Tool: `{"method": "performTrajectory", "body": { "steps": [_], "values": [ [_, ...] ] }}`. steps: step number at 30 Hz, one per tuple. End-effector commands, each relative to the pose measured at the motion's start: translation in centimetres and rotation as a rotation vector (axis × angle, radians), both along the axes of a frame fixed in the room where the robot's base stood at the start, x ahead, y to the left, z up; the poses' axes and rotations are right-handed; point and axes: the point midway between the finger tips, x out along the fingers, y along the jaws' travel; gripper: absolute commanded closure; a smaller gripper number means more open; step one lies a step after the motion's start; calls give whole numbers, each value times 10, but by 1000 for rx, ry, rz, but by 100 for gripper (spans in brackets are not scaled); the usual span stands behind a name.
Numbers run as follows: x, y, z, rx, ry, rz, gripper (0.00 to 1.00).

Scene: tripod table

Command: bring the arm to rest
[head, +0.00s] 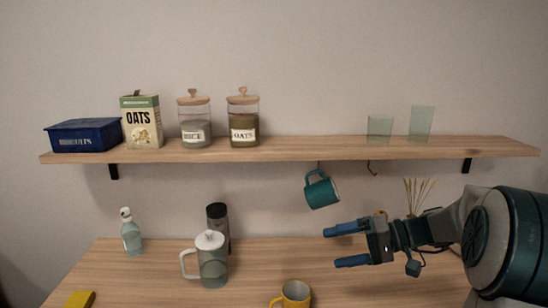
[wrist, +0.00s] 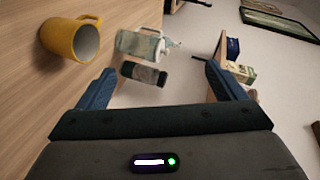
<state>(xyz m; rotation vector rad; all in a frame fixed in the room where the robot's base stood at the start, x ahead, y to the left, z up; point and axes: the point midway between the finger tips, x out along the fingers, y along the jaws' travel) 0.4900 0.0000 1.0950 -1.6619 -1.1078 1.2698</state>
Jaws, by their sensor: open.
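My gripper (head: 337,246) is at the right of the head view, above the table and below the shelf. Its two blue fingers point left and stand apart with nothing between them. In the wrist view my gripper (wrist: 150,88) also shows its fingers spread wide. A teal mug (head: 321,189) hangs under the shelf, just above and left of the gripper, apart from it. A yellow mug (head: 295,294) stands on the table below the gripper; it also shows in the wrist view (wrist: 72,40).
The wooden table (head: 150,285) holds a French press (head: 212,262), a dark bottle (head: 217,222), a spray bottle (head: 131,235) and a yellow item (head: 79,299). The shelf (head: 310,149) above bears a blue box (head: 85,136), an oats carton (head: 142,122), two jars (head: 243,122) and two glasses (head: 421,124). Reeds (head: 417,195) stand behind my arm.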

Motion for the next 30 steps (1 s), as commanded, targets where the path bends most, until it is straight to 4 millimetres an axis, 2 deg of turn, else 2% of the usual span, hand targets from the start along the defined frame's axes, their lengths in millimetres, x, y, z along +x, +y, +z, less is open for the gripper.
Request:
{"method": "performTrajectory", "body": {
  "steps": [5, 11, 15, 21, 25, 30],
  "values": [
    [-35, 26, -15, -189, 111, 33, 10],
    [-96, 44, -40, -526, 229, 26, 10],
    [-136, 39, -55, -765, 245, -22, 10],
    [-176, 20, -68, -1037, 166, -132, 10],
    [-190, 9, -71, -1138, 91, -196, 10],
    [-196, 1, -71, -1193, 31, -244, 10]
  ]
}}
